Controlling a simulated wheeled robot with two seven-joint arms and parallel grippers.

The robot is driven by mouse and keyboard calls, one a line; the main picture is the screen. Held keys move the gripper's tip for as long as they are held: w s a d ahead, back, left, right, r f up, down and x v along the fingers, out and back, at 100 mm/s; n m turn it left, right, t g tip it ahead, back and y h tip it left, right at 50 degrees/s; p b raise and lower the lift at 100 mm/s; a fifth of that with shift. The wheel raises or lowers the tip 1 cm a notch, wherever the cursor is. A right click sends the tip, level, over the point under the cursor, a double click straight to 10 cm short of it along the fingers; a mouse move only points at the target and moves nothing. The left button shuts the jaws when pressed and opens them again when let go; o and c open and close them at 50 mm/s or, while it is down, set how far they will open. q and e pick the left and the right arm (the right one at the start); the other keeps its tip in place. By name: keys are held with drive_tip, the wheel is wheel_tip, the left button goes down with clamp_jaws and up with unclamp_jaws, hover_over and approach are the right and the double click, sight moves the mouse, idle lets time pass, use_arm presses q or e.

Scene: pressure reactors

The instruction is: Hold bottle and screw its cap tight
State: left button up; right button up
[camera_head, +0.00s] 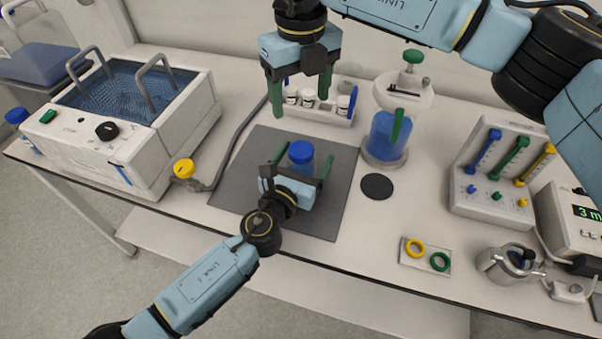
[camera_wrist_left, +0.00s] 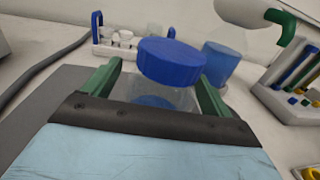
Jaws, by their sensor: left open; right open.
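A clear bottle with a blue cap (camera_head: 301,152) stands on the dark grey mat (camera_head: 335,200). In the left wrist view the blue cap (camera_wrist_left: 170,60) sits over the clear bottle body (camera_wrist_left: 150,92), looking slightly tilted; I cannot tell how tightly it is seated. My left gripper (camera_head: 301,165) is open, with one green finger on each side of the bottle; its fingers also show in the left wrist view (camera_wrist_left: 158,88). I cannot tell whether they touch it. My right gripper (camera_head: 300,98) is open and empty, pointing down, above and behind the bottle.
A water bath (camera_head: 175,135) stands at the left, with a yellow-knobbed valve and hose (camera_head: 183,170) beside it. A rack of small vials (camera_head: 335,117) and a vessel with blue liquid (camera_head: 388,138) stand behind the mat.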

use_arm(q)
drive_tip(key=v, duration=1.3)
drive_tip(key=shift+s+a, duration=0.15)
